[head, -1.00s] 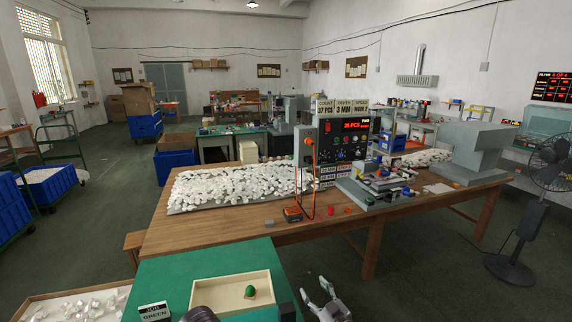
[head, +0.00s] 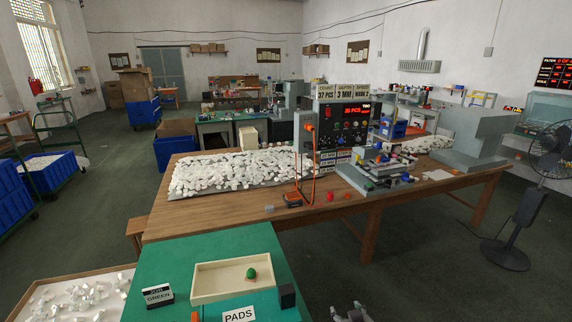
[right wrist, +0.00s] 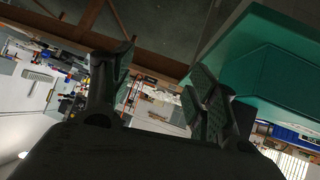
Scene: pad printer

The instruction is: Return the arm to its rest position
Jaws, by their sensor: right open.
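My right gripper (head: 351,313) shows at the bottom edge of the head view, right of the green table (head: 160,257), over the floor. In the right wrist view its two fingers (right wrist: 155,95) stand wide apart with nothing between them. The underside of a green surface (right wrist: 290,60) shows right of the fingers in that view. My left gripper is not in the head view.
A cream tray (head: 222,297) with a green pad (head: 251,273) stands on the green table, near a dark block (head: 287,296) and a PADS sign (head: 238,314). The wooden bench (head: 225,222) holds white pieces and the pad printer (head: 375,170). A fan (head: 520,210) stands right.

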